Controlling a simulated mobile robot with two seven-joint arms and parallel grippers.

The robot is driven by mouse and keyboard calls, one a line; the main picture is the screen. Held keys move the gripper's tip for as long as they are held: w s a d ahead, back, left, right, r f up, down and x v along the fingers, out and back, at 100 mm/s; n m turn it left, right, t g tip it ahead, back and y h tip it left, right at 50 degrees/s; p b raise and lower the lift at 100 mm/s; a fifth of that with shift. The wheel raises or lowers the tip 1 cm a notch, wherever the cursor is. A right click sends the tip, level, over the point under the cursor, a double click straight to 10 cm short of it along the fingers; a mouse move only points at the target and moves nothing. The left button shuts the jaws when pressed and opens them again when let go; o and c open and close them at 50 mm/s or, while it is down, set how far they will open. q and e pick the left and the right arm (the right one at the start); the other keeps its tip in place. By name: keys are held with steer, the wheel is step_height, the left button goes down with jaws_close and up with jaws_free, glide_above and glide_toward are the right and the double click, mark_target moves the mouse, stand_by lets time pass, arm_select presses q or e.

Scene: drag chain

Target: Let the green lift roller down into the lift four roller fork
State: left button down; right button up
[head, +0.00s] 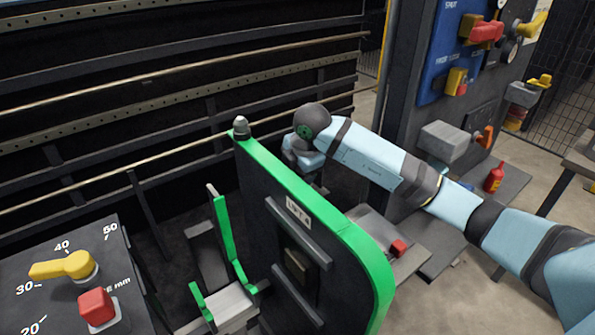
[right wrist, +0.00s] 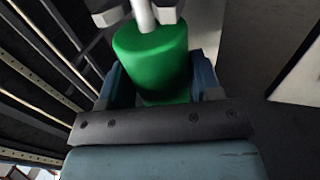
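The green lift roller (right wrist: 150,55) shows in the right wrist view, with a pale pin at its far end. The blue fingers of my right gripper (right wrist: 155,85) sit on either side of it and appear closed on it. Grey blocks (right wrist: 108,12), possibly part of the fork, stand beside the pin at the top edge. I cannot tell whether roller and blocks touch. In the head view my right arm reaches behind the green-edged lift panel (head: 345,232), marked with a lift label; its hand (head: 302,155) is partly hidden, and the roller is not visible there. My left gripper is not in view.
A green-edged bracket (head: 222,235) stands left of the panel. A control box (head: 65,290) with a yellow knob and red button is at lower left. Dark rails line the back.

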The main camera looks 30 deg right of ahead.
steer(key=o, duration=0.4)
steer(key=shift+r, duration=0.15)
steer(key=p+v, duration=0.1)
steer(key=v, duration=1.2)
steer(key=shift+s+r, duration=0.1)
steer(key=shift+r, duration=0.25)
